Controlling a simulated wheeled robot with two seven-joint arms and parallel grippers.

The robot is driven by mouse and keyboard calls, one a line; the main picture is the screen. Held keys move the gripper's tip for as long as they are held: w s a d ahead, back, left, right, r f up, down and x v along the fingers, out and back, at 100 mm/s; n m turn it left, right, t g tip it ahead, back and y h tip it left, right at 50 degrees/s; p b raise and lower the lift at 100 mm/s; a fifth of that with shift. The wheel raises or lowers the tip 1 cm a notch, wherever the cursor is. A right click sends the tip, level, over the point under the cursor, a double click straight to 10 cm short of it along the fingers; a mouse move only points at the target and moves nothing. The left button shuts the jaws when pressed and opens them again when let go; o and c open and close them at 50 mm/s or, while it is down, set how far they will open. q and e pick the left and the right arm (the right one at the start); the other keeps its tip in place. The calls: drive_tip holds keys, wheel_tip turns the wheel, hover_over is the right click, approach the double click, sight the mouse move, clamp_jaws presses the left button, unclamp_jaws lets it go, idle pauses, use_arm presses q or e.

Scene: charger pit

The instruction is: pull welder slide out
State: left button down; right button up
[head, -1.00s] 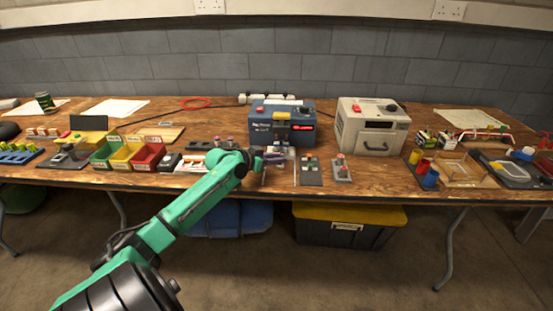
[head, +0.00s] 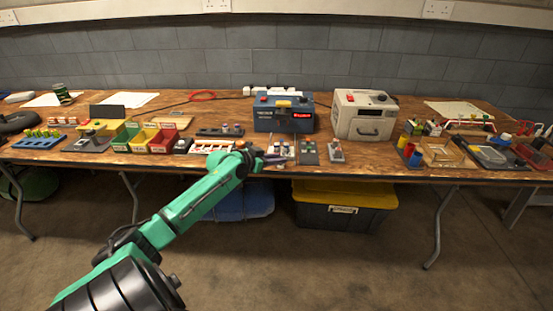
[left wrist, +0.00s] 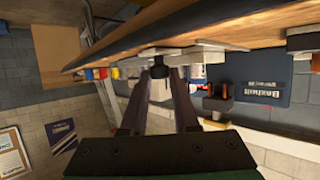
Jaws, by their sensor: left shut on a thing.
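The blue welder (head: 284,116), with a yellow part on top and a red display, stands near the back of the bench. A pale slide plate (head: 281,151) with small parts on it lies in front of it. My left gripper (head: 270,159) is just left of this plate, low near the bench's front edge. In the left wrist view my left gripper (left wrist: 163,74) has its fingers shut on a small dark handle (left wrist: 160,71) below pale parts at the bench edge. The blue welder also shows there (left wrist: 262,82). My right gripper is out of view.
A grey fixture (head: 309,152) and another small fixture (head: 336,151) stand right of the slide plate. A cream machine (head: 363,115) stands behind them. Coloured bins (head: 143,138) are to the left. A yellow-lidded tote (head: 343,204) is under the wooden bench (head: 400,163).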

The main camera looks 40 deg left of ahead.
use_arm(q)
drive_tip(key=c, duration=0.9)
unclamp_jaws()
drive_tip(key=shift+c, duration=0.2)
drive_tip(key=shift+w, duration=0.1)
drive_tip(key=shift+s, duration=0.35)
drive_tip(key=p+v, duration=0.1)
drive_tip(key=v, duration=1.2)
drive_tip(key=shift+s+r, duration=0.2)
drive_tip(key=shift+s, duration=0.15)
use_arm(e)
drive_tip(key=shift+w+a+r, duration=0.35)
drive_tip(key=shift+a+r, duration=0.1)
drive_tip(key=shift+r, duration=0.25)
use_arm(q)
drive_tip(key=shift+a, duration=0.1)
